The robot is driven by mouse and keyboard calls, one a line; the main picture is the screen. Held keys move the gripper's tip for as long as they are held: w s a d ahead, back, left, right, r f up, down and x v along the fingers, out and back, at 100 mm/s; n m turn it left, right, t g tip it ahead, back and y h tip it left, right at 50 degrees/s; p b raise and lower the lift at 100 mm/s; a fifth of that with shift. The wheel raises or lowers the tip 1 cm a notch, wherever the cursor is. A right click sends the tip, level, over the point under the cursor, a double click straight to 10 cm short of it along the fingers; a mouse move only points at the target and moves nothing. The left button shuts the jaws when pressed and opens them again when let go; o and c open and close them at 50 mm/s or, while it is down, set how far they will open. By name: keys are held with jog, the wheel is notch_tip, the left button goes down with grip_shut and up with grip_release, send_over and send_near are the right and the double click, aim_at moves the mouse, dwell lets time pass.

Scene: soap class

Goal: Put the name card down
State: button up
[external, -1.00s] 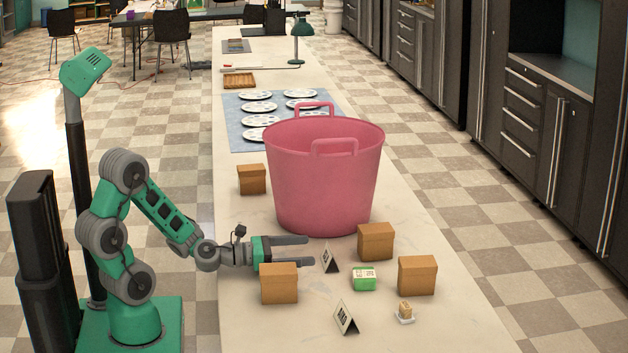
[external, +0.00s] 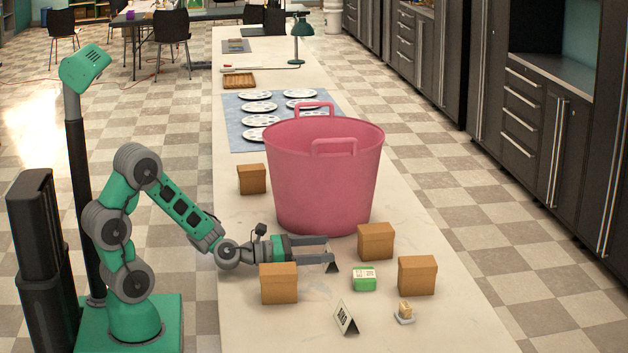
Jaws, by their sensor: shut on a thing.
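A small tent-shaped name card (external: 331,267) is between the fingertips of my gripper (external: 328,252), in front of the pink tub. My gripper reaches in from the left, level and low over the counter, and is shut on this card. The fingers hide its upper part and its writing. Its lower edge is at or just above the counter; I cannot tell if it touches. A second name card (external: 346,318) with dark lettering stands upright nearer the front, apart from my gripper.
The large pink tub (external: 323,185) stands right behind my gripper. Brown boxes (external: 279,283) stand close by on the counter, one just in front of my wrist. A green soap box (external: 364,279) and a small dish with a bar (external: 405,313) lie to the right.

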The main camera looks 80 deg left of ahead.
aim_at(319, 266)
jog(key=c, duration=0.5)
jog(key=shift+r+p, duration=0.3)
jog(key=shift+r, duration=0.25)
notch_tip(319, 266, up, 3)
jog(key=shift+s+p, duration=0.1)
jog(key=shift+p, duration=0.65)
jog(key=s+d+r+p, duration=0.1)
jog(key=s+r+p, duration=0.1)
jog(key=s+r, duration=0.2)
jog(key=s+d+r+p, duration=0.1)
jog(key=s+r+p, duration=0.2)
jog(key=s, duration=0.6)
jog(key=shift+s+r, duration=0.3)
jog(key=shift+r, duration=0.65)
jog(key=shift+d, duration=0.1)
